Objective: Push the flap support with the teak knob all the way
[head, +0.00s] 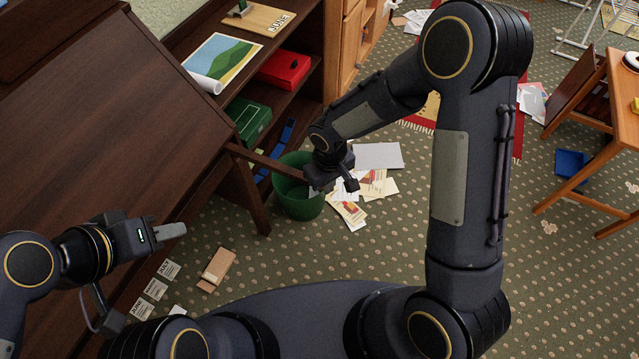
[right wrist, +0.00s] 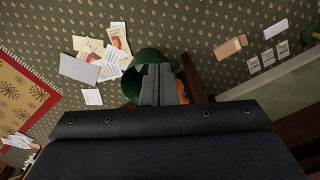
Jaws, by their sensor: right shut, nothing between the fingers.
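The flap support is a dark wooden bar (head: 268,163) that sticks out from the front of the dark desk (head: 95,130). Its outer end is at my right gripper (head: 322,190), which hides that end. In the right wrist view, my right gripper's fingers (right wrist: 158,85) are shut with nothing between them, and the bar (right wrist: 194,88) runs just to their right. A small orange-brown piece (right wrist: 181,84), perhaps the teak knob, shows beside the fingers, partly hidden. I cannot tell whether they touch. My left gripper (head: 172,231) is over the desk's lower front; its finger gap is unclear.
A green bin (head: 298,204) stands on the floor below my right gripper, with scattered papers (head: 375,157) beside it. Shelves with a red box (head: 284,69) and a green box (head: 249,121) are behind the bar. A wooden table (head: 622,95) is at the right.

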